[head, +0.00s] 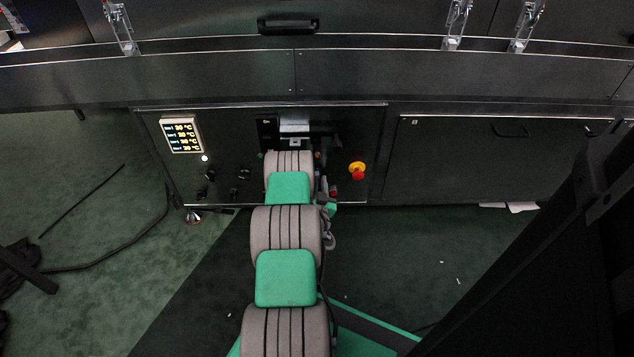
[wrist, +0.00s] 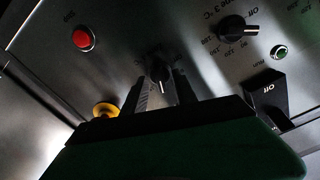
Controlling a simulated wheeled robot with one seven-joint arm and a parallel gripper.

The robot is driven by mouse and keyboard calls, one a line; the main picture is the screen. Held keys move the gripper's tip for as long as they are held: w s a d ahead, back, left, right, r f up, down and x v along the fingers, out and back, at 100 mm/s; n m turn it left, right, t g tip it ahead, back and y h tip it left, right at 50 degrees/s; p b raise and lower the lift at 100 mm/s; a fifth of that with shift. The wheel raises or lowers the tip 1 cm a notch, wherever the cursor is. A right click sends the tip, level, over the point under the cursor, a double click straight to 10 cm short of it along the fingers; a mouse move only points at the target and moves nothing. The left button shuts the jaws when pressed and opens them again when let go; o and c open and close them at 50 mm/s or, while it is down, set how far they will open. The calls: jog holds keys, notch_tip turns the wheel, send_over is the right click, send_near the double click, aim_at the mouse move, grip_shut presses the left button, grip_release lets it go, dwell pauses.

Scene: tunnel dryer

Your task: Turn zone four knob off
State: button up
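A black knob (wrist: 158,72) with a white pointer line shows between my fingers in the wrist view. Its label is hidden, so I cannot read whether it is zone four. My gripper (wrist: 163,88) is open, one finger on each side of the knob, with gaps visible; whether they touch it is unclear. Another black knob (wrist: 237,29), labelled zone 3, is to the right, with temperature marks around it. In the head view, my arm reaches the control panel (head: 230,185) and hides the knob in front of it.
In the head view, the temperature display (head: 181,135) and red-and-yellow emergency stop (head: 357,171) flank my arm.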

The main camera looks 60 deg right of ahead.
jog(key=shift+d, duration=0.15)
jog(key=shift+c, duration=0.3)
grip_shut()
dwell(0.3)
